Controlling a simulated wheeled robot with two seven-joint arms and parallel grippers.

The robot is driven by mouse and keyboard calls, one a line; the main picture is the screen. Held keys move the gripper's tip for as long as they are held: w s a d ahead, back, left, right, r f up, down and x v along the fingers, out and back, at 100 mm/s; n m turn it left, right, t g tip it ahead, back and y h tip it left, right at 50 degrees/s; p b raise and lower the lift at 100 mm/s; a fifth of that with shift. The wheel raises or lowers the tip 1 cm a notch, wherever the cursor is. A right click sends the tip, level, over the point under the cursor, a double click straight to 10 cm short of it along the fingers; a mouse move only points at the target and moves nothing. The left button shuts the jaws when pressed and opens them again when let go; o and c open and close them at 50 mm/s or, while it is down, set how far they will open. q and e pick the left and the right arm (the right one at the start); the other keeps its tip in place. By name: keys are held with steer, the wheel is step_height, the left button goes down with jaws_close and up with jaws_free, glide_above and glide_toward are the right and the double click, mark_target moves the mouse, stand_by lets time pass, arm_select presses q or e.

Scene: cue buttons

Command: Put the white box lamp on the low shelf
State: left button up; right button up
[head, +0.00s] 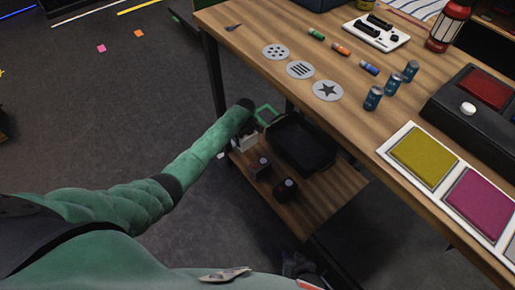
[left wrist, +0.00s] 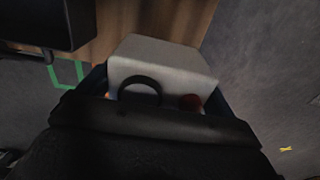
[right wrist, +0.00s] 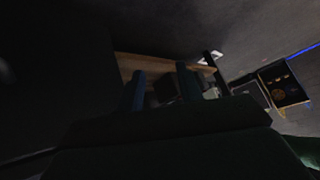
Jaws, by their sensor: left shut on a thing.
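The white box lamp (left wrist: 165,62) is between the fingers of my left gripper (left wrist: 155,95) in the left wrist view, with a dark ring and a red part on its near side. In the head view, my left gripper (head: 245,138) is at the left end of the low shelf (head: 325,196), and a little of the lamp (head: 240,144) shows under it. I cannot tell whether the lamp touches the shelf. In the right wrist view, the fingers of my right gripper (right wrist: 163,90) are apart, with no held thing clear between them.
A black tray (head: 300,145) and two dark red-topped things (head: 260,167) (head: 286,190) stand on the shelf. A green square outline (head: 266,113) is beside my left gripper. The table (head: 240,40) overhangs the shelf. The shelf's front right part is bare.

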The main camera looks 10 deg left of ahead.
arm_select(q)
step_height(320, 180, down, 3)
steer(key=shift+w+r, duration=0.1)
steer(key=shift+f+b, duration=0.35)
steer(key=shift+f, duration=0.5)
step_height(320, 180, down, 3)
steer(key=shift+f+b, duration=0.15)
steer(key=shift+b, duration=0.35)
arm_select(e)
steer(key=w+a+r+t, duration=0.1)
steer(key=w+r+t, duration=0.2)
steer(key=w+r, duration=0.4)
steer(key=shift+w+r+t+y, duration=0.2)
steer(key=shift+w+t+y, duration=0.1)
arm_select(q)
steer(key=shift+f, duration=0.1)
arm_select(e)
steer(key=shift+w+r, duration=0.1)
steer(key=shift+r, duration=0.05)
arm_select(q)
steer(key=o, duration=1.1)
steer(key=shift+c, duration=0.2)
arm_select(e)
steer(key=shift+w+r+t, duration=0.25)
steer(key=shift+r+t, duration=0.05)
steer(key=shift+r, duration=0.05)
